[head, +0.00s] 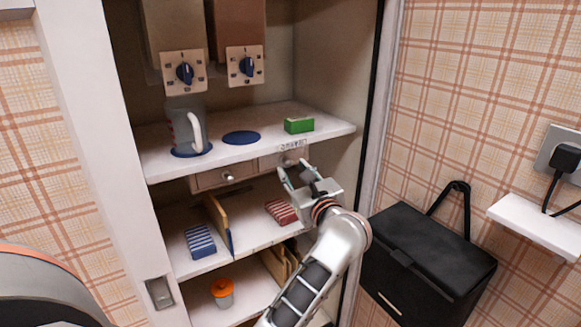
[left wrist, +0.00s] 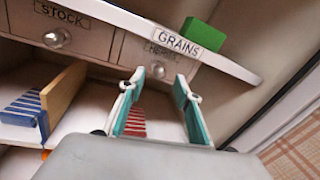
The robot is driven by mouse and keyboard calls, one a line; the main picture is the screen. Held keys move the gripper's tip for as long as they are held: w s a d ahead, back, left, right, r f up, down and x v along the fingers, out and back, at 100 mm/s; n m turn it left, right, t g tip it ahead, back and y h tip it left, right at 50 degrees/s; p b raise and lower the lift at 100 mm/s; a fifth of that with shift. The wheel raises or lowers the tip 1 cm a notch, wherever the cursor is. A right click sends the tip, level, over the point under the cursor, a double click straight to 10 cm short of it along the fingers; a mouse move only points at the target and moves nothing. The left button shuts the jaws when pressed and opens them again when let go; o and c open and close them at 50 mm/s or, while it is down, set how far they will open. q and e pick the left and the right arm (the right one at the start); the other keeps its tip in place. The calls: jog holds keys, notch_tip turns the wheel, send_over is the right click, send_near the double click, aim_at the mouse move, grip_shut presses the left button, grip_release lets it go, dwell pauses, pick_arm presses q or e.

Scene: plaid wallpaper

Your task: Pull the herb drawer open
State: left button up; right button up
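The herb drawer (head: 267,163) is the right one of two small drawers under the upper shelf, and its front looks flush with its neighbour. In the left wrist view its label reads "HERBS", and its round metal knob (left wrist: 157,69) shows between the fingertips. My left gripper (head: 294,173) is open in front of this drawer, with one finger on each side of the knob in the picture. It also shows in the left wrist view (left wrist: 159,77). I cannot tell whether the fingers touch the knob. My right gripper is not in view.
The stock drawer (left wrist: 68,35) is just left. Below are a red striped block (head: 281,212), a blue striped block (head: 200,241) and upright boards (head: 218,222).

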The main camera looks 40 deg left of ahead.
aim_at(289, 165)
pick_arm(q)
jog(key=shift+x, duration=1.25)
jog(key=shift+w+a, duration=0.3)
jog(key=shift+a, duration=0.15)
grip_shut()
